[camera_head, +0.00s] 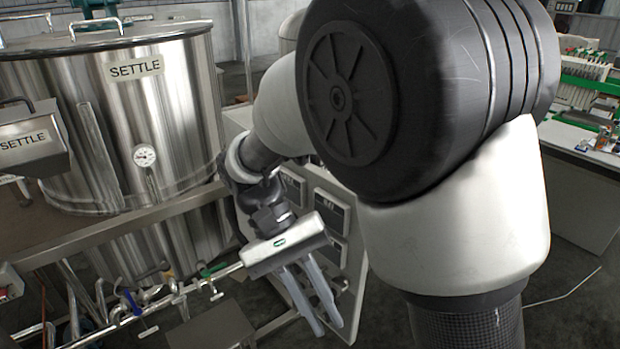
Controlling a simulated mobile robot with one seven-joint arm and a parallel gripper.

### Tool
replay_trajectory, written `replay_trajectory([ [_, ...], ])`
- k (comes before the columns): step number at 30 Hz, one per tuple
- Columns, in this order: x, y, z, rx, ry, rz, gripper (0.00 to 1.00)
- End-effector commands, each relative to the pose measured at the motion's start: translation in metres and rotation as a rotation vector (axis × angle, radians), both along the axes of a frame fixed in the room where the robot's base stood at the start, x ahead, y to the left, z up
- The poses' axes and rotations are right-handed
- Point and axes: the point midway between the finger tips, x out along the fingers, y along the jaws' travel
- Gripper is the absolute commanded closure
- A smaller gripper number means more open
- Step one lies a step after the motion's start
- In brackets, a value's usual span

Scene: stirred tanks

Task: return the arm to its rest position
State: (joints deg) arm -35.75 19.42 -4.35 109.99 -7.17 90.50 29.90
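My gripper (330,328) is at the lower middle of the head view, at the end of my white and grey arm, which fills much of the centre and right. Its two long grey fingers point downward with a gap between them, and I see nothing held there. The gripper hangs in front of a grey panel box and right of the pipework. My elbow and upper arm hide what lies behind them.
A large steel tank (150,110) labelled SETTLE stands at the left behind a metal frame rail (120,229). Pipes with a green-handled valve (214,268) run below. A bench (590,150) with green-and-white equipment stands at the right. Dark floor (560,280) shows at the lower right.

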Motion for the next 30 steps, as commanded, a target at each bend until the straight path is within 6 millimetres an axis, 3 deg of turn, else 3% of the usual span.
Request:
replay_trajectory([
  [1, 0.0, -0.011, 0.015, 0.073, -0.051, -0.019, 0.84],
  [9, 0.0, -0.059, 0.062, 0.376, -0.372, -0.039, 0.84],
  [18, -0.007, -0.104, 0.105, 0.506, -0.803, 0.008, 0.84],
  [24, -0.011, -0.12, 0.12, 0.501, -0.973, 0.048, 0.84],
  [30, -0.012, -0.123, 0.122, 0.496, -1.008, 0.058, 0.84],
])
